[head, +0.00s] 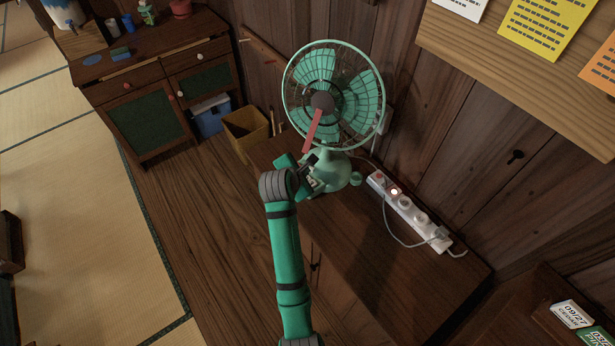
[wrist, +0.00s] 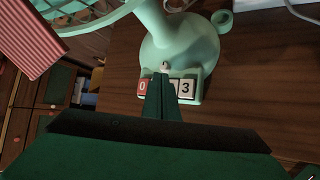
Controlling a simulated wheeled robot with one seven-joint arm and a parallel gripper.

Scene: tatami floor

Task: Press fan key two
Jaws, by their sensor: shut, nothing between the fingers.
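The green fan (head: 333,95) stands on the dark wooden cabinet top, with a pink-red ribbon (head: 314,130) hanging from its hub. In the wrist view its round base (wrist: 180,50) carries a row of keys. The red key 0 (wrist: 143,87) shows at the left and the white key 3 (wrist: 188,87) at the right. The keys between them are mostly hidden behind my fingers. My gripper (wrist: 165,85) is shut and empty, its tips over the middle of the key row. I cannot tell whether they touch a key. In the head view my gripper (head: 307,165) is beside the fan base.
A white power strip (head: 410,212) with a cable lies right of the fan on the cabinet top (head: 400,285). The ribbon (wrist: 35,45) hangs left of my gripper in the wrist view. A wooden wall rises behind. The front of the cabinet top is clear.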

